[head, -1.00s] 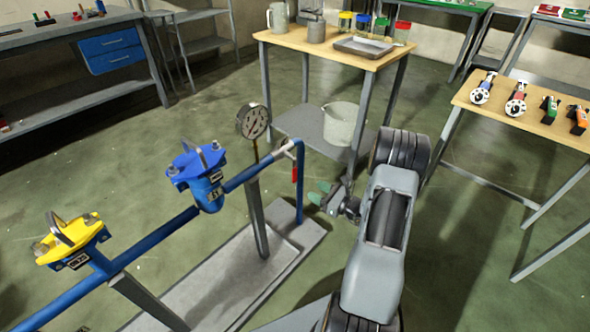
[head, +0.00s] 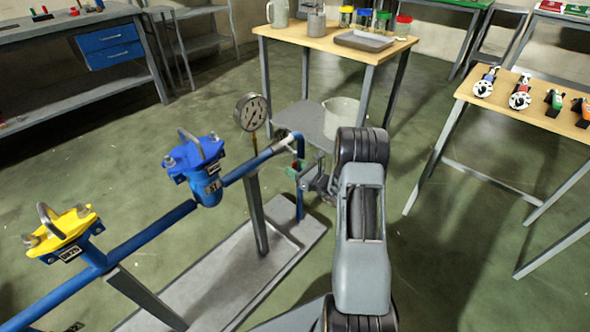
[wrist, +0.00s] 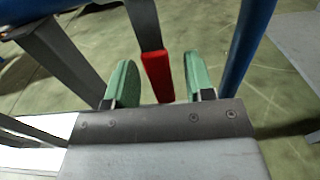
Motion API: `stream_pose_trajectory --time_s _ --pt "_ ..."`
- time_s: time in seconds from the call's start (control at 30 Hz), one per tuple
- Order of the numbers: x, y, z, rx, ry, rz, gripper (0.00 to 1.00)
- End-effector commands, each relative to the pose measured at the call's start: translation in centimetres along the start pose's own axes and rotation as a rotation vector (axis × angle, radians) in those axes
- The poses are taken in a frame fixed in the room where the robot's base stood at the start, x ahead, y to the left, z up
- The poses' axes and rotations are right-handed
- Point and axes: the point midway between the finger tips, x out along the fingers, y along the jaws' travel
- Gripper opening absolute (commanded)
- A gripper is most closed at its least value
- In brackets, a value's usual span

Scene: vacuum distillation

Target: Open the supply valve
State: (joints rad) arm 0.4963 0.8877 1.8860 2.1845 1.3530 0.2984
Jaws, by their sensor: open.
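The supply valve's lever, a grey bar with a red grip (wrist: 158,76), hangs down in the wrist view. The valve itself (head: 283,143) sits near the right end of the blue pipe in the head view, where its red grip is mostly hidden by my gripper. My gripper (head: 294,171) is at the lever, just below the pipe end. In the wrist view my gripper (wrist: 159,64) is open, with its green fingers on either side of the red grip. A gap shows on both sides, so nothing is clasped.
The vertical blue pipe (wrist: 246,45) stands close to the right finger. A pressure gauge (head: 251,112), a blue-capped unit (head: 207,188) and a yellow-capped unit (head: 62,235) sit along the pipe. A wooden-topped table (head: 318,46) with a white bucket (head: 343,122) below stands behind.

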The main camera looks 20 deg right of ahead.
Motion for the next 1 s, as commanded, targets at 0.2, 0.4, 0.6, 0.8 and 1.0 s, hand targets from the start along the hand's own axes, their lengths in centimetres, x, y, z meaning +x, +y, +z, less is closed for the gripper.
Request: stream_pose_trajectory --time_s 0.2,0.4,0.6,0.8,1.0 --pt "0.75 0.06 -0.02 0.001 0.001 0.001 0.49" --pt "0.77 0.05 0.00 0.001 0.001 0.001 0.49" --pt "0.75 0.05 0.00 0.001 0.001 0.001 0.34" --pt "0.74 0.05 0.00 0.001 0.001 0.001 0.14" --pt "0.74 0.06 -0.01 0.001 0.001 0.001 0.00"
